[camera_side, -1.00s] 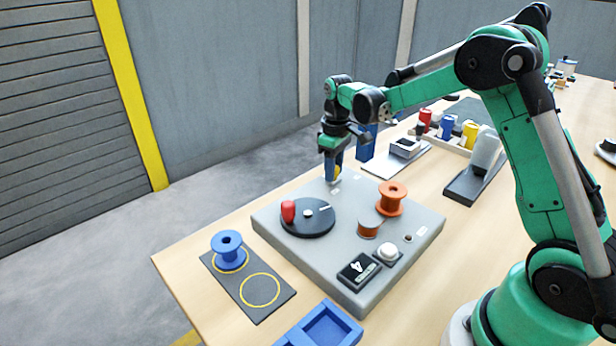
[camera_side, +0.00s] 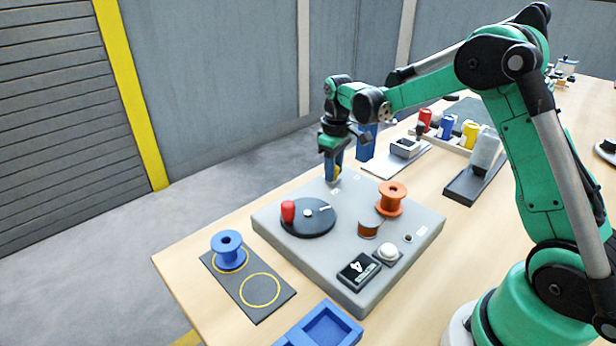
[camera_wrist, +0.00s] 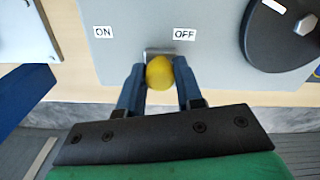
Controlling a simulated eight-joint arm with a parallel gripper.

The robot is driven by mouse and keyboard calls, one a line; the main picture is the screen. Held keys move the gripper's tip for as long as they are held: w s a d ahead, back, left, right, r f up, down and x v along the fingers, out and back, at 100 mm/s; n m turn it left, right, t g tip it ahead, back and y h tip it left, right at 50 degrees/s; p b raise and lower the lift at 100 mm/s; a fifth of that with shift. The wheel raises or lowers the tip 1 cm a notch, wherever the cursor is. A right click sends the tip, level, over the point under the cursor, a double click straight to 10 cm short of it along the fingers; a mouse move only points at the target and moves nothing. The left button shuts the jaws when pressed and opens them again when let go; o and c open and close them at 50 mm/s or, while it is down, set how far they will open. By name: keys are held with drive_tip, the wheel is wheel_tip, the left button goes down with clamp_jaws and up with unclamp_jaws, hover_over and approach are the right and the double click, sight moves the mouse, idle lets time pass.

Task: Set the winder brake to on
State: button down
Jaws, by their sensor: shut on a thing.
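The winder brake's yellow knob (camera_wrist: 160,72) sits at the near edge of the grey winder base in the wrist view, in front of a small metal plate. The ON label (camera_wrist: 103,32) is to its upper left and the OFF label (camera_wrist: 184,34) to its upper right; the knob lies nearer OFF. My gripper (camera_wrist: 160,82) is shut on the knob, one blue finger on each side. In the side view my gripper (camera_side: 333,174) points down at the far edge of the winder base (camera_side: 292,256), and its fingers mostly hide the knob.
A black disc with a red handle (camera_side: 288,211) is on the base, beside orange spools (camera_side: 391,200), a white button (camera_side: 388,252) and a counter reading 4 (camera_side: 358,269). A blue spool (camera_side: 228,249) stands on the dark mat at left. A blue tray (camera_side: 327,326) is in front.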

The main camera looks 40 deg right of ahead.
sight(344, 176)
drive_tip(key=shift+d, duration=1.9)
drive_tip(key=c, duration=0.6)
unclamp_jaws()
drive_tip(key=shift+r, duration=2.85)
drive_tip(key=shift+a, duration=0.1)
